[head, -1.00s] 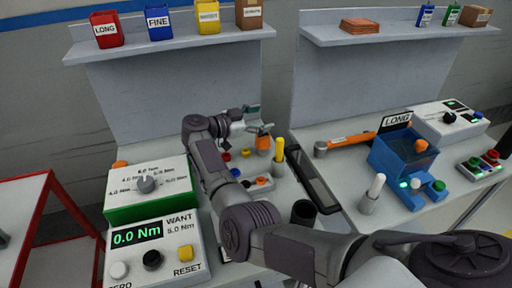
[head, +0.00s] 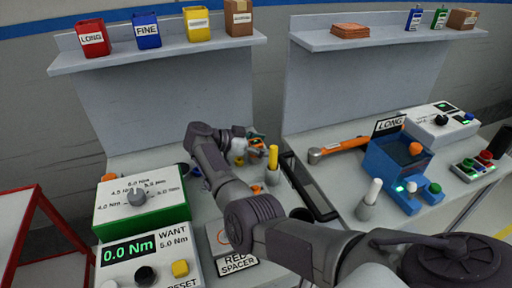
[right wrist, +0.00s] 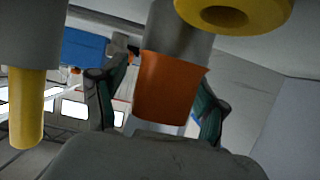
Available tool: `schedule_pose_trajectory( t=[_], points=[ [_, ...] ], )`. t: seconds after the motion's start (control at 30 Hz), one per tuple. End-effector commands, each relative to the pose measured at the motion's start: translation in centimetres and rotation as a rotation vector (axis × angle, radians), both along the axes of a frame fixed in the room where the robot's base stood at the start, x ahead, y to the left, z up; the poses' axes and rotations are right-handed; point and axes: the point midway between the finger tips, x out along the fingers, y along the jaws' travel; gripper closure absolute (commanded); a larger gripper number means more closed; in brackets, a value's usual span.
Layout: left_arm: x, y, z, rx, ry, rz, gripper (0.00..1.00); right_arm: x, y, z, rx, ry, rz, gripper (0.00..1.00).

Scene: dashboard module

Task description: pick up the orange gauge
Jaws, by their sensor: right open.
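The orange gauge (right wrist: 168,88) shows in the right wrist view as an orange grip with a grey cylinder on one end. It stands between the two green-padded fingers of my right gripper (right wrist: 160,108). The fingers are open, one on each side of the orange grip, and I cannot tell whether either touches it. In the head view my right gripper (head: 254,146) is at the back of the left bench, beside the yellow gauge (head: 272,160), and mostly hides the orange gauge. My left gripper is not in view.
The yellow gauge stands very close to the right gripper. A dark tray (head: 310,188) lies to its right. The green-based torque box (head: 140,205) and the 0.0 Nm display unit (head: 150,255) stand at the left. A blue fixture (head: 395,165) is on the right bench.

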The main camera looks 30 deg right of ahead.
Motion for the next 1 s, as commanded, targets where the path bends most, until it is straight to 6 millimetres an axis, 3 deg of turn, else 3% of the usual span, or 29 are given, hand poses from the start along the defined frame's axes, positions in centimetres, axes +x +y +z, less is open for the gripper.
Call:
schedule_pose_trajectory(
  t=[0.17, 0.5, 0.6, 1.0],
  points=[
    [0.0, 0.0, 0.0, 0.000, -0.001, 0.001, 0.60, 0.0, 0.0, 0.0, 0.000, 0.000, 0.001, 0.27],
    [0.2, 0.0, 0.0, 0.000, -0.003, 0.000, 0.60, 0.0, 0.0, 0.0, -0.001, 0.000, 0.001, 0.84],
    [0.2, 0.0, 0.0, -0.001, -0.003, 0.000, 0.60, 0.0, 0.0, 0.0, -0.001, -0.001, 0.001, 0.97],
    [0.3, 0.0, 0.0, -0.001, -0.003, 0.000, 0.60, 0.1, 0.0, 1.2, -0.002, -0.004, 0.000, 0.97]
  ],
)
